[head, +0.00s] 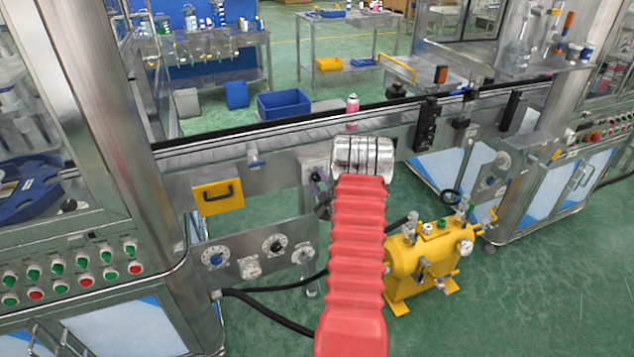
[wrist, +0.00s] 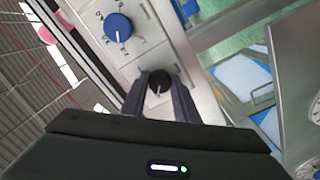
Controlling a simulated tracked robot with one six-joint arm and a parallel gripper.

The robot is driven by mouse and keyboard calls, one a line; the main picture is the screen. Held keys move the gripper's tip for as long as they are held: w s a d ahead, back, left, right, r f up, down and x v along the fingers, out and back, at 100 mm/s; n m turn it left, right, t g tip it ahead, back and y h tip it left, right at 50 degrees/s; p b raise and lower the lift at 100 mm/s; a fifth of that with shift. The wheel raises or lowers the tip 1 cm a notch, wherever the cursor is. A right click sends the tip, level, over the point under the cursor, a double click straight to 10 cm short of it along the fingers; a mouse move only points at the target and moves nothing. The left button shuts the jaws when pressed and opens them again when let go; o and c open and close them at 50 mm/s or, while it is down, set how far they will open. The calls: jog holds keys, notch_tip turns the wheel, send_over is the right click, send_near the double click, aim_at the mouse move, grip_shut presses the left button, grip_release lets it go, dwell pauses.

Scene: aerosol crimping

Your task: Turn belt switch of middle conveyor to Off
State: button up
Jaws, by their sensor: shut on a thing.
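My gripper (wrist: 160,92) is in the wrist view, with one dark finger on each side of a small black knob (wrist: 159,80). The fingers are shut on this knob, which has a pale pointer mark and sits on a grey metal panel. A larger blue knob (wrist: 117,27) with a white pointer is farther up and left on the same panel. In the head view my red arm reaches to the front of the middle conveyor (head: 230,148). The arm largely hides the gripper and the knob there, and the knob's setting label cannot be read.
A pink-and-white can (head: 352,104) stands on the conveyor. A yellow pump unit (head: 415,262) stands on the floor right of my arm. A lower panel carries a blue dial (head: 215,257) and a black dial (head: 273,245).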

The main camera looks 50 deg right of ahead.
jog(key=shift+w+a, duration=0.2)
jog(key=shift+a, duration=0.05)
jog(key=o, duration=1.1)
jog(key=shift+s+d, duration=0.1)
jog(key=shift+c, duration=0.2)
jog(key=shift+s, duration=0.1)
jog(key=v, duration=1.3)
jog(key=shift+s, duration=0.2)
jog(key=shift+f, duration=0.15)
